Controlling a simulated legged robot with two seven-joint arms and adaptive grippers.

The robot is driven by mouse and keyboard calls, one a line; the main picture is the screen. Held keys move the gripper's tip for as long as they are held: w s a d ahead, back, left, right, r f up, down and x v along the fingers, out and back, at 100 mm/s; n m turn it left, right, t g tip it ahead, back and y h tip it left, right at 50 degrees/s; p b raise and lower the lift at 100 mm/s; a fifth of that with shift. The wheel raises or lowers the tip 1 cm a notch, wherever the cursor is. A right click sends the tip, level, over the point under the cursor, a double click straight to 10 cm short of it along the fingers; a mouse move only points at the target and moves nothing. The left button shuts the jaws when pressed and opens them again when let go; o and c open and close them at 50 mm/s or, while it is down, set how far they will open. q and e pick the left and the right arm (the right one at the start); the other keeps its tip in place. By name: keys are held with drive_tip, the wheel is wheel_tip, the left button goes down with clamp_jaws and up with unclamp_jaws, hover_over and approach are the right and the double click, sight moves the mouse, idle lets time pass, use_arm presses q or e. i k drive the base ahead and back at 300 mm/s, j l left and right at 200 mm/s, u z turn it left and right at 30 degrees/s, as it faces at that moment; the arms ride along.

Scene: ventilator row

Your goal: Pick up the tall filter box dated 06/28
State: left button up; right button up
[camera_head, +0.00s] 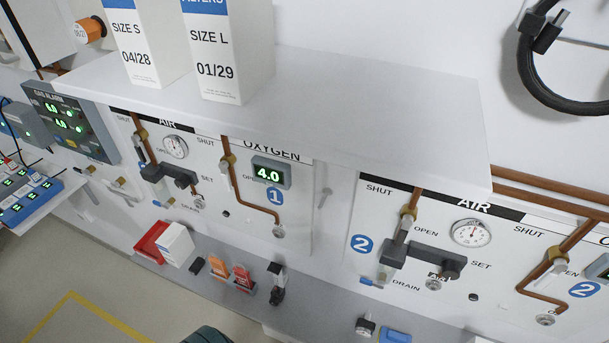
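No box dated 06/28 shows in the head view. Two tall white filter boxes with blue tops stand upright on the white shelf (390,95). The left filter box (140,40) reads SIZE S and 04/28. The right filter box (228,50) reads SIZE L and 01/29. Their tops are cut off by the upper picture edge. Neither of my grippers is recognisable in this view.
Below the shelf are gauges, valves and copper pipes on white panels. A grey ledge (320,305) holds a red holder (150,243) with a white box and small orange items. A black cable (540,80) hangs upper right. The shelf's right part is clear.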

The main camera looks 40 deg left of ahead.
sight(176, 244)
drive_tip(key=u, duration=2.55)
drive_tip(key=z, duration=0.45)
drive_tip(key=i+j+z, duration=0.1)
drive_tip(key=j+z, duration=0.75)
drive_tip(key=i+j+z, duration=0.1)
drive_tip(key=j+z, duration=0.3)
drive_tip(key=l, duration=0.1)
